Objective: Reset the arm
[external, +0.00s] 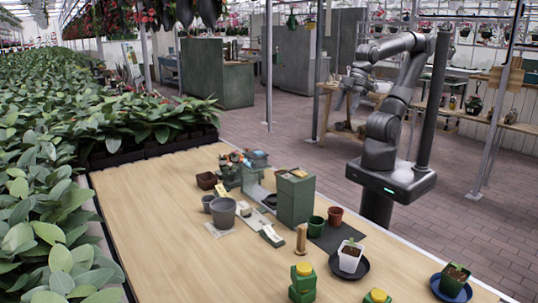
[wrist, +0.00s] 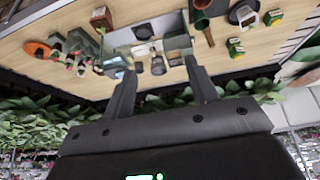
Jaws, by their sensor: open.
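My gripper (external: 351,84) is raised in the air at the right of the external view, above the floor beyond the table and clear of everything on it. My arm is folded up above its base. In the wrist view my gripper (wrist: 160,80) shows two dark fingers spread apart with nothing held between them. The wooden table (external: 150,240) and its objects lie beyond the fingertips in that tilted view.
The table holds a green cabinet (external: 296,200), a grey pot (external: 223,212), a green pot (external: 316,226), a brown pot (external: 335,216) and a white potted plant (external: 349,257). Leafy plants (external: 40,180) line the left. Brick floor (external: 290,150) lies open behind the table.

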